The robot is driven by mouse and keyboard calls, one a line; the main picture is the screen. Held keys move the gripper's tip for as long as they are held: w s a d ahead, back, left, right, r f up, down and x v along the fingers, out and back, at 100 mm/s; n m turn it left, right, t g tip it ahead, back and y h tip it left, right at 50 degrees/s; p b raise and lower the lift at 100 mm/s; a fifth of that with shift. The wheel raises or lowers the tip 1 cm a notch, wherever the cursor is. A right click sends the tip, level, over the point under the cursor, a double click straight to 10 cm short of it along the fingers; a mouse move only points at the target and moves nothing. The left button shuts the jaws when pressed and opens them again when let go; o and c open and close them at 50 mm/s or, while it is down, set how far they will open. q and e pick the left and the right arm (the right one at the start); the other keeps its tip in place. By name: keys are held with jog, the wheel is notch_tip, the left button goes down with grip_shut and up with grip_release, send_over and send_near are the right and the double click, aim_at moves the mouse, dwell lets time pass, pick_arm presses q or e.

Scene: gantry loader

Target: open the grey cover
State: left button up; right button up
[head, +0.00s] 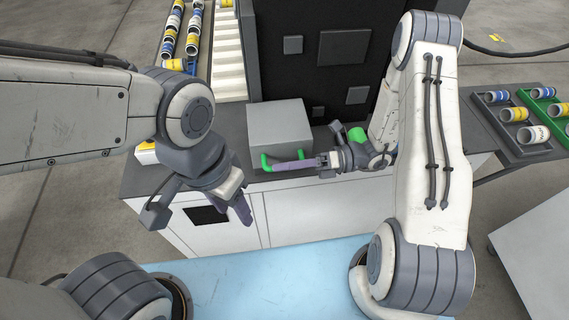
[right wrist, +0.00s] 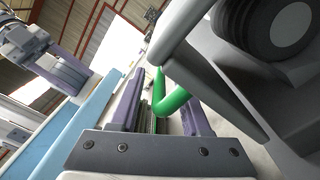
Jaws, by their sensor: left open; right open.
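The grey cover (head: 278,122) is a box-like lid on the dark bench top, and it looks shut. A green bar handle (head: 266,161) runs along its front edge, partly hidden by my right gripper. My right gripper (head: 280,165) is open at the handle. In the right wrist view the green handle (right wrist: 172,101) lies between the purple fingers of my right gripper (right wrist: 160,100); I cannot tell whether they touch it. My left gripper (head: 242,208) is open and empty, in front of the bench and left of the cover, pointing down.
A dark panel (head: 345,47) stands behind the cover. Racks of cans stand at the back left (head: 183,35) and on the right (head: 518,125). The white cabinet (head: 300,212) is below the bench top. Another green part (head: 356,134) shows beside my right wrist.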

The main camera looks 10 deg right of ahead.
grip_shut()
dwell(1.4)
